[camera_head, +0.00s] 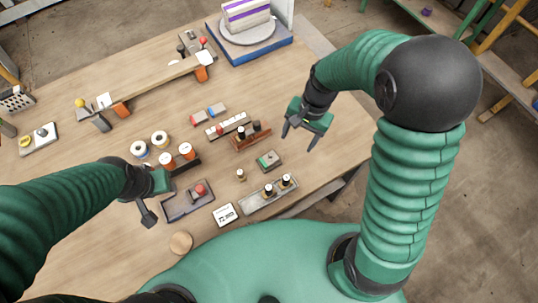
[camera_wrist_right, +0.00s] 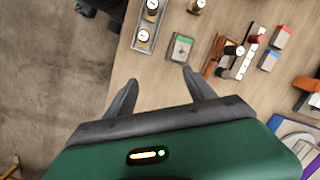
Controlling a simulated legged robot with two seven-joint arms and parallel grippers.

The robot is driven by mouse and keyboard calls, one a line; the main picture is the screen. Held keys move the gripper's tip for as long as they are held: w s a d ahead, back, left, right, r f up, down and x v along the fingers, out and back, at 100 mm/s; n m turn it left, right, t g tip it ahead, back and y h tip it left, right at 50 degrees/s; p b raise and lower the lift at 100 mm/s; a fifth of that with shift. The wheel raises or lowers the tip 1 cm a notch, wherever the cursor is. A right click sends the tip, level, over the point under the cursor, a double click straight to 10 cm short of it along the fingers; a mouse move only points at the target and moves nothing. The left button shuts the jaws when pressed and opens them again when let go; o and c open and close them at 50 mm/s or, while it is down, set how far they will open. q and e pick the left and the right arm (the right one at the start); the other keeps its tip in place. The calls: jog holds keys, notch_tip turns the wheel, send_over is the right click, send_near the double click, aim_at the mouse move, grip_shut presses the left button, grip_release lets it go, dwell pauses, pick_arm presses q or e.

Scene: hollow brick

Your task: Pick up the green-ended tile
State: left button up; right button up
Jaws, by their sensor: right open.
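The only green-marked small piece I see is a grey block with a green face (camera_head: 268,160), lying flat on the table right of centre. It also shows in the right wrist view (camera_wrist_right: 181,47), just beyond the fingertips. My right gripper (camera_head: 298,142) is open and empty, above and to the right of the block in the head view. Its two fingers (camera_wrist_right: 160,76) are spread apart and touch nothing. My left gripper (camera_head: 138,205) is at the left beside a grey tray; its fingers are partly hidden.
A grey holder with dial-topped pegs (camera_head: 268,196) lies close below the block. A brown rack (camera_head: 251,136) stands close above it. Red-ended (camera_head: 197,118) and blue-ended (camera_head: 217,109) tiles lie farther up. The table's right edge is near; bare wood lies right of the block.

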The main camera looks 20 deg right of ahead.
jog(key=w+a+m+g+y+p, duration=0.1)
jog(key=w+m+y, duration=0.1)
jog(key=w+m, duration=0.3)
send_over(269, 158)
jog(key=d, duration=0.2)
notch_tip(269, 158, down, 10)
jog(key=shift+w+d+r+p, duration=0.1)
jog(key=shift+w+p, duration=0.05)
jog(key=shift+p, duration=0.3)
jog(key=shift+f, duration=0.4)
jog(key=x, duration=0.2)
jog(key=p+x, duration=0.1)
jog(key=x, duration=0.1)
jog(key=shift+w+f, duration=0.1)
jog(key=shift+f, duration=0.3)
jog(key=shift+w+f, duration=0.1)
jog(key=shift+f, duration=0.05)
pick_arm(q)
notch_tip(269, 158, up, 4)
jog(key=shift+w+r, duration=0.15)
jog(key=shift+r, duration=0.05)
pick_arm(e)
grip_shut()
